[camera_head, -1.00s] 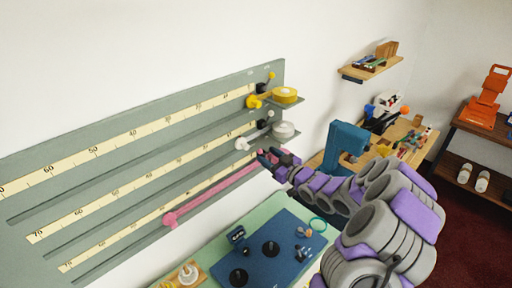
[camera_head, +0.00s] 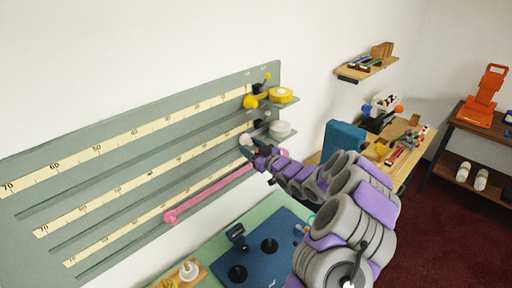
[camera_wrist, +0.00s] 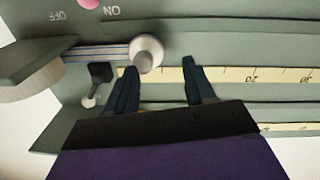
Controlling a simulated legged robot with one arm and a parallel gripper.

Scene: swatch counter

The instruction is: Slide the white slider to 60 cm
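The white slider (camera_head: 245,139) is a round pale knob at the right, low-number end of the middle rail on the grey-green board (camera_head: 150,128). In the wrist view the white slider (camera_wrist: 147,52) shows close up, with the scale's 20 and 30 marks upside down to its right. My gripper (camera_head: 250,147) is at the white slider in the head view and partly covers it. In the wrist view my gripper (camera_wrist: 160,65) is open, its dark fingers apart. The knob shows just beyond the fingertips, nearer the left finger; contact cannot be told. The middle scale's 60 mark (camera_head: 80,211) is far left.
A white spool (camera_head: 280,129) and yellow spool (camera_head: 281,95) stand right of the rails. A blue mat (camera_head: 262,262) lies below.

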